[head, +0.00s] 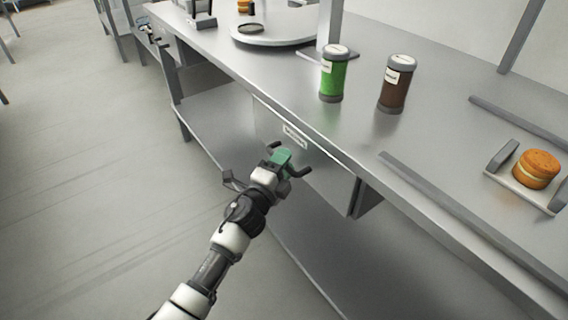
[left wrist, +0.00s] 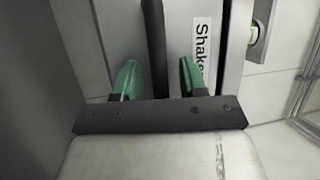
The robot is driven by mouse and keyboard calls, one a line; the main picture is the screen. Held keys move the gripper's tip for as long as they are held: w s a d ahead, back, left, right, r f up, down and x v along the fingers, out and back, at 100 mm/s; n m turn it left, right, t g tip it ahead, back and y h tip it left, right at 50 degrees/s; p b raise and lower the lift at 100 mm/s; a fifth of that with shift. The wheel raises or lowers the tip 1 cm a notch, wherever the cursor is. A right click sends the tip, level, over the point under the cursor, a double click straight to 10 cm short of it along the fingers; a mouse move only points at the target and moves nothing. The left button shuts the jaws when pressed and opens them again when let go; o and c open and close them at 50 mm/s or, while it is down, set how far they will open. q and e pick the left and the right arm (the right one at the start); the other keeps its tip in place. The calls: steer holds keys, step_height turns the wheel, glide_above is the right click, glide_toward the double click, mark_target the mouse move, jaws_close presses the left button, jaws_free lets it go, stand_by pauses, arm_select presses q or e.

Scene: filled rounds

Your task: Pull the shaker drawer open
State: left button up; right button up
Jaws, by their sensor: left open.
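The shaker drawer (head: 325,172) is set under the steel counter and has a white label, partly readable as "Shake" in the left wrist view (left wrist: 201,50). Its dark bar handle (head: 302,172) sticks out from the front. My left gripper (head: 282,157), with green fingers, is at the handle. In the left wrist view the handle (left wrist: 154,50) runs between the two open fingers (left wrist: 158,77), with a gap visible on both sides. The drawer looks shut, its front close to the counter edge. My right gripper is not in view.
On the counter stand a green shaker (head: 333,76) and a brown shaker (head: 395,86). A burger (head: 537,168) sits on a small tray (head: 522,190) at the right. A round board (head: 275,34) is farther back. The floor left of the counter is clear.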

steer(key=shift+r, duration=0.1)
arm_select(q)
jaws_close()
stand_by(0.3)
